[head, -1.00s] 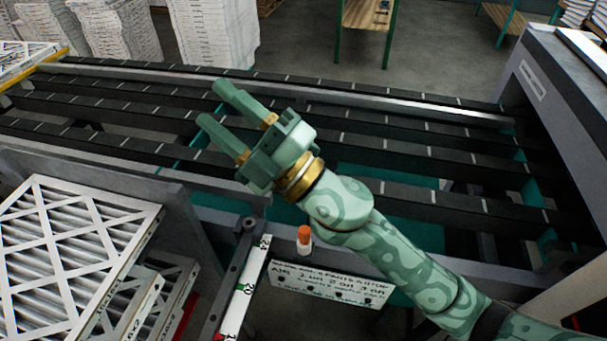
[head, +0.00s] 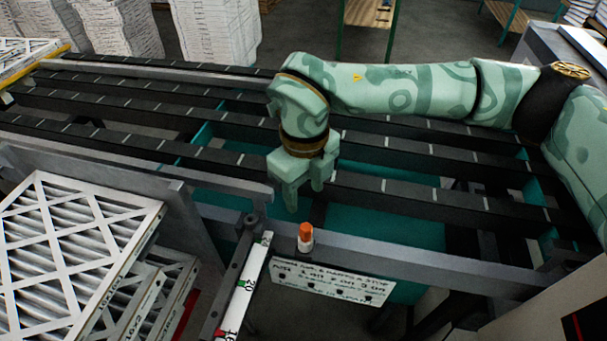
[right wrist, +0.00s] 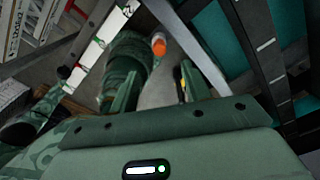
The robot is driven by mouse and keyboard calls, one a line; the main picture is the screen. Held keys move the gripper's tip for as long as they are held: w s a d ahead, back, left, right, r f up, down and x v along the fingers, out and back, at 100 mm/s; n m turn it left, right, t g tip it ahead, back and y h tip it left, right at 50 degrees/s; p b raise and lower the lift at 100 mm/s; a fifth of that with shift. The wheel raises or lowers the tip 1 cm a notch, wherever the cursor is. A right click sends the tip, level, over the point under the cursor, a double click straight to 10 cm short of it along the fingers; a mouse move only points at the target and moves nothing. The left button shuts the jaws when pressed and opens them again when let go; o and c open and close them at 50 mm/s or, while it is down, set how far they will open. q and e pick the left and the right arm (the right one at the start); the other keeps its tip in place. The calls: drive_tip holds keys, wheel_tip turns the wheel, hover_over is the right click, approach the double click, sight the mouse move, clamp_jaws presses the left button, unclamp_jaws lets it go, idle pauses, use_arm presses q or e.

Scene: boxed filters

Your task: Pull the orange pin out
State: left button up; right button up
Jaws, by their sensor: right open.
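The orange pin (head: 305,232) stands upright on the front rail of the conveyor, with a pale collar under its orange top. It sits just above a white sign with printed text. My right gripper (head: 304,199) is open and points down, just behind and above the pin, with nothing between its fingers. In the right wrist view the pin's orange top (right wrist: 158,46) lies beyond the open fingers (right wrist: 160,82), roughly in line with the gap between them. The fingers look apart from the pin. My left gripper does not show.
The white sign (head: 330,281) hangs below the rail. A marked measuring strip (head: 243,286) on a dark bar stands left of the pin. Boxed filters (head: 70,250) are stacked at the left. Dark conveyor bars (head: 420,195) run behind the pin.

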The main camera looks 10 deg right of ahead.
sight(304, 226)
wheel_tip(304, 226, down, 13)
drive_tip(key=shift+r, duration=0.15)
clamp_jaws()
drive_tip(key=shift+r, duration=0.1)
drive_tip(key=shift+r+p, duration=2)
drive_tip(key=shift+r, duration=1.15)
drive_tip(key=shift+r+p, duration=0.85)
drive_tip(key=shift+r, duration=0.4)
wheel_tip(304, 226, up, 6)
drive_tip(key=p, duration=0.3)
drive_tip(key=shift+r+p, duration=0.25)
drive_tip(key=shift+p, duration=0.15)
